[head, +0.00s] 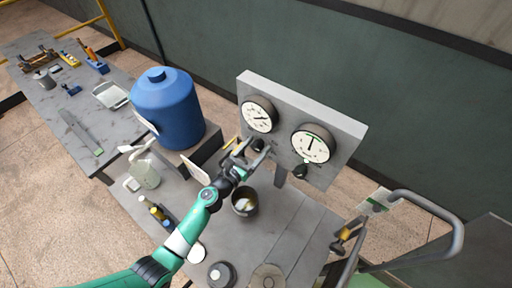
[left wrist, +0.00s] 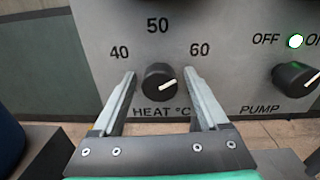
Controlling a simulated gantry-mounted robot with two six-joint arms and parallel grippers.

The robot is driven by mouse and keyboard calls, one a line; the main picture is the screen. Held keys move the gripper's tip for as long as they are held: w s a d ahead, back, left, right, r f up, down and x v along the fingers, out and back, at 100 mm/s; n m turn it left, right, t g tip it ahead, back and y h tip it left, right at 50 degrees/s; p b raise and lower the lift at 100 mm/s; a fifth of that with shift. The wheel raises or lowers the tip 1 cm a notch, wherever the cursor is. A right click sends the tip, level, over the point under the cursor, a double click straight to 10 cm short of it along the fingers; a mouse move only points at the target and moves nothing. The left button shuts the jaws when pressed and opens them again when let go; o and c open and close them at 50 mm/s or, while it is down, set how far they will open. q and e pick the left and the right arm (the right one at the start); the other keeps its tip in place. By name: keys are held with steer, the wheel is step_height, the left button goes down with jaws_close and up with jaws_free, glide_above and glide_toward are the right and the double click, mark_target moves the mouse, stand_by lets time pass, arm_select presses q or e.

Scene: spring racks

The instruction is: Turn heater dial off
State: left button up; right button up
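The heater dial is a black knob (left wrist: 159,82) labelled HEAT °C, with 40, 50 and 60 around it. Its white pointer line points right and slightly up, below the 60 mark. It also shows in the head view as a dark knob (head: 258,145) under the left gauge. My left gripper (left wrist: 160,88) is open, with one finger on each side of the dial; I cannot tell whether they touch it. In the head view the left gripper (head: 247,155) is in front of the panel (head: 345,128). My right gripper is not in view.
A PUMP knob (left wrist: 296,79) with a lit green indicator (left wrist: 295,41) sits to the right of the dial. Two round gauges, left (head: 259,114) and right (head: 312,146), are above the knobs. A dark pot (head: 244,203) stands below the gripper, and a blue tank (head: 168,110) is at left.

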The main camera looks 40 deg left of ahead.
arm_select(q)
jaws_close()
